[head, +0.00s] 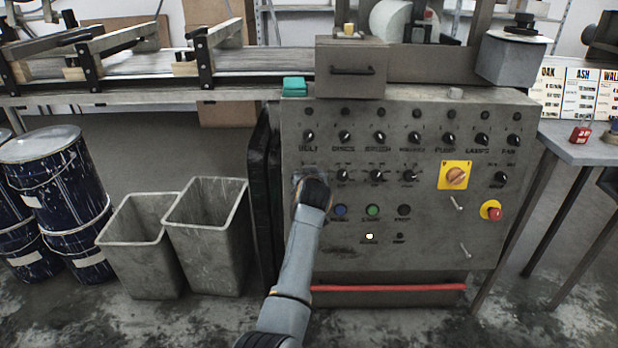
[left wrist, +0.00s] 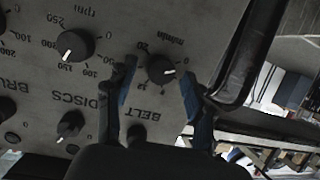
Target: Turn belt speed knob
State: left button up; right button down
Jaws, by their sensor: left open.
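The belt speed knob (left wrist: 161,69) is round and black with a white pointer mark, beside a printed m/min scale and above the upside-down word BELT in the left wrist view. My left gripper (left wrist: 158,82) is open, with one finger on each side of this knob and visible gaps between. I cannot tell how deep the fingertips reach. In the head view my left gripper (head: 312,188) is in front of the grey control panel (head: 330,260) and hides the knob. My right gripper is not in view.
A dark rpm knob (left wrist: 75,46) sits beside one finger, and the belt switch (left wrist: 136,134) shows between the finger bases. The panel also has a yellow-plated rotary switch (head: 456,176) and a red stop button (head: 494,212). Grey bins (head: 207,225) stand left of the panel.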

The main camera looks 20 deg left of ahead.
pick_arm(q)
notch_tip(320, 180, up, 10)
jog(key=shift+f, duration=0.1)
jog(key=shift+f, duration=0.1)
dwell(0.3)
